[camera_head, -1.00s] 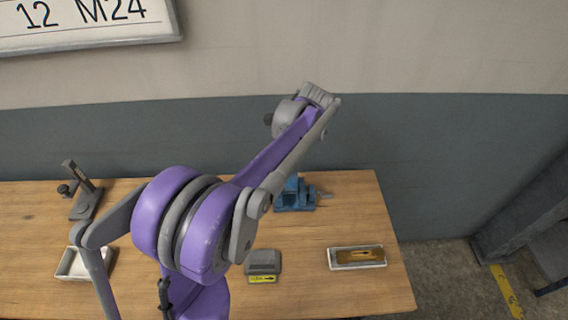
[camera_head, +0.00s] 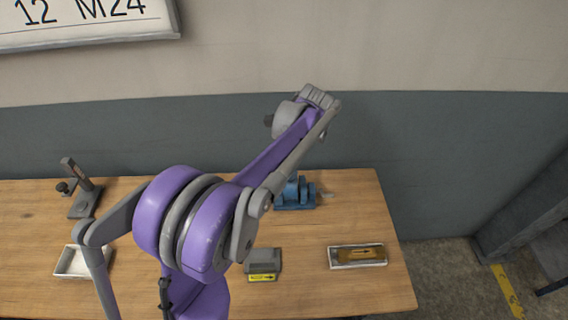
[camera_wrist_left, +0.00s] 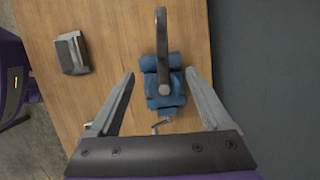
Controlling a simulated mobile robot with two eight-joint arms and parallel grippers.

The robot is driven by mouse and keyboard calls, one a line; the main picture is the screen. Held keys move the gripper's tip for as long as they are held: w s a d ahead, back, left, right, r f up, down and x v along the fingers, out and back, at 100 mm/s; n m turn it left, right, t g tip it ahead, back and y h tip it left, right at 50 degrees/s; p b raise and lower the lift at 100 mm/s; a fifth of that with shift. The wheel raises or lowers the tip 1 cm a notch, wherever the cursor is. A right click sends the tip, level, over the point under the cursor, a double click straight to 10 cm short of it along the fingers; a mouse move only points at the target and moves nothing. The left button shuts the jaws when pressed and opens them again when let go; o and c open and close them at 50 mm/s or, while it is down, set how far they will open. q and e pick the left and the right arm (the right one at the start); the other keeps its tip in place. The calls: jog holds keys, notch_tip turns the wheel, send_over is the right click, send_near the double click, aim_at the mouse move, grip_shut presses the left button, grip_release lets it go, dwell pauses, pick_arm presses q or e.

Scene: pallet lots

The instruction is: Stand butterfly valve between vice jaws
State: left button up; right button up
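The blue vice (camera_head: 294,203) stands near the back right of the table, partly behind my left arm. In the left wrist view, the vice (camera_wrist_left: 165,101) lies below and between my finger tips. A dark grey bar (camera_wrist_left: 161,35) with a rounded end rises over its blue parts; it looks like the butterfly valve's lever. I cannot clearly separate valve body from vice or tell whether the valve touches the jaws. My left gripper (camera_wrist_left: 160,73) is open, its fingers wide apart and touching nothing visible. My right gripper is not in view.
A grey box (camera_head: 262,261) with a yellow label sits in front of the vice. A tray (camera_head: 383,262) with a brown, arrow-marked inside lies at right. The wall (camera_head: 450,150) is close behind.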

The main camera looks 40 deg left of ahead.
pick_arm(q)
jog(key=shift+r, duration=0.2)
jog(key=p+v, duration=0.1)
jog(key=v, duration=1.2)
jog(key=s+d+f+n+t+h, duration=0.1)
jog(key=s+d+f+n+t, duration=0.3)
jog(key=s+d+f, duration=0.3)
jog(key=s+d+f+n+t+h, duration=0.1)
jog(key=s+d+f+n+t, duration=0.2)
jog(key=s+d+f+n, duration=0.3)
jog(key=s+d+f, duration=0.1)
jog(key=s, duration=0.4)
jog(key=shift+n+t+h, duration=0.4)
jog(key=shift+s+f, duration=0.1)
